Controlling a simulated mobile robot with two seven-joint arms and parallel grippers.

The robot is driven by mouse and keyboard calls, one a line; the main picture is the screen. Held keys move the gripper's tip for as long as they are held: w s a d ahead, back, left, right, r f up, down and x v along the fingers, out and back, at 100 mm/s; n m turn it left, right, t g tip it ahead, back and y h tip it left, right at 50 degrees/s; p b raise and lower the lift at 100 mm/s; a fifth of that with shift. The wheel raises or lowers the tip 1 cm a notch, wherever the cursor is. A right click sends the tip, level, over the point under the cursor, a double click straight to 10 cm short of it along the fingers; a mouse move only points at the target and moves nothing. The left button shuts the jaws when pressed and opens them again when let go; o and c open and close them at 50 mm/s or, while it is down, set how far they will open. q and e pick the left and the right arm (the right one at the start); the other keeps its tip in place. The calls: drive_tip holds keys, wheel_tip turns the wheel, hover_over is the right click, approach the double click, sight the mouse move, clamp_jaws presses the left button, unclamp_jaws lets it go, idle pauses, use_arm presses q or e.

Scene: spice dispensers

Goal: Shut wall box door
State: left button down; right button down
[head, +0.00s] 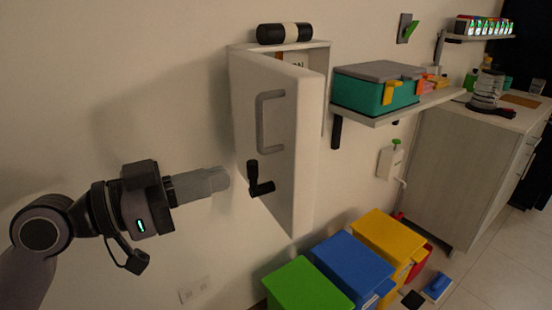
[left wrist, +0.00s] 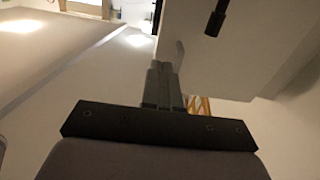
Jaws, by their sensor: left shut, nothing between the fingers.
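The white wall box (head: 318,62) hangs on the wall in the middle of the head view. Its white door (head: 287,180) stands open, swung out from the wall, with a grey handle (head: 262,122) and a black lever (head: 260,182) on its face. The door also shows at the upper right of the left wrist view (left wrist: 270,40). My left gripper (head: 222,180) is shut and empty, just left of the door's lower part. In the left wrist view its fingers (left wrist: 162,82) point toward the door; I cannot tell whether they touch it. My right gripper is not in view.
A black and white cylinder (head: 285,33) lies on top of the box. A shelf (head: 400,108) with a teal case (head: 375,88) is to the right. Green (head: 305,285), blue (head: 350,265) and yellow (head: 388,235) bins stand below. The wall left of the box is bare.

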sight(294, 159)
use_arm(q)
drive_tip(key=p+x, duration=0.2)
drive_tip(key=x, duration=0.6)
drive_tip(key=shift+w+d+r, duration=0.1)
drive_tip(key=shift+d+r, duration=0.05)
drive_tip(key=shift+d, duration=0.15)
drive_tip(key=shift+x, duration=0.9)
drive_tip(key=shift+a, duration=0.1)
drive_tip(key=shift+w, duration=0.1)
